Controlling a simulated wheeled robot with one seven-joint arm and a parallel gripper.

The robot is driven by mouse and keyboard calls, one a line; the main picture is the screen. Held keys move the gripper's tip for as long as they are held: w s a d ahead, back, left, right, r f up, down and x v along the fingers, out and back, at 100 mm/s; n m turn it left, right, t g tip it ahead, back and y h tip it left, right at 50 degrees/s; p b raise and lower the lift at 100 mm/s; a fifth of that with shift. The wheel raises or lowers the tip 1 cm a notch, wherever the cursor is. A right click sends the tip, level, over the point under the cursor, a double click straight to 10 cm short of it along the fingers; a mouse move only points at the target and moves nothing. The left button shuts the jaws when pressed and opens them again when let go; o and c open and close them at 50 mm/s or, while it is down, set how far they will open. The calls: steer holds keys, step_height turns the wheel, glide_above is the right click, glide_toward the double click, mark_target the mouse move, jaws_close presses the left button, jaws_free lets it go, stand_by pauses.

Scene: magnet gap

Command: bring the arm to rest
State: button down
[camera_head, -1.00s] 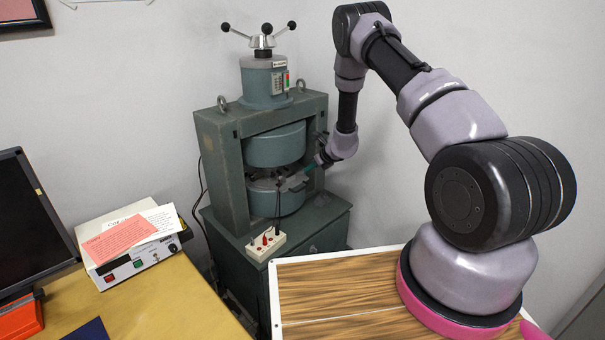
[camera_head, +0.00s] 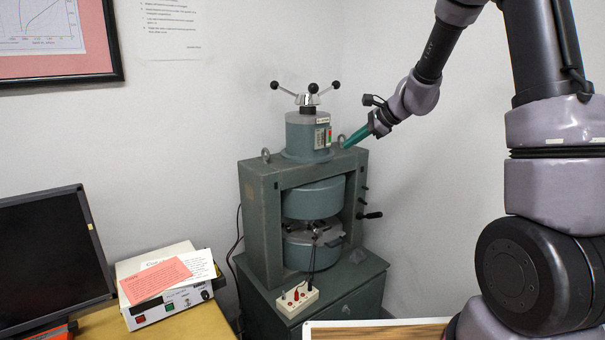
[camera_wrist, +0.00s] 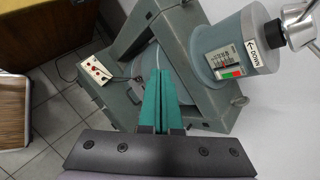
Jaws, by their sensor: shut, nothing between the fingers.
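My gripper (camera_head: 349,141) is up beside the top of the green-grey electromagnet (camera_head: 257,216), to the right of its upper cylinder (camera_head: 304,136). Its green fingers are shut together and empty; they also show in the wrist view (camera_wrist: 166,92), pointing away over the magnet's frame (camera_wrist: 128,52). I cannot tell whether the fingertips touch anything; they appear apart from the cylinder. My arm comes in from the right, bent and raised. The gap between the magnet's two round poles (camera_head: 314,201) holds small metal parts, partly hidden.
A terminal box (camera_head: 297,299) with red plugs sits on the cabinet (camera_head: 345,302) under the magnet. A three-knobbed handwheel (camera_head: 308,98) tops the magnet. A monitor (camera_head: 50,255) and a power supply (camera_head: 152,318) with papers stand at left.

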steer(key=s+d+r+n+h, duration=0.2)
steer(key=s+d+r+n, duration=0.1)
steer(key=s, duration=0.7)
steer(key=s+d+r+n+t+h, duration=0.1)
steer(key=s+r+n, duration=0.4)
steer(key=s, duration=0.6)
steer(key=s+d+r+n+h, duration=0.3)
steer(key=s+d+r+n, duration=0.2)
steer(key=s, duration=0.6)
steer(key=shift+d+r, duration=0.25)
steer(key=shift+d, duration=0.35)
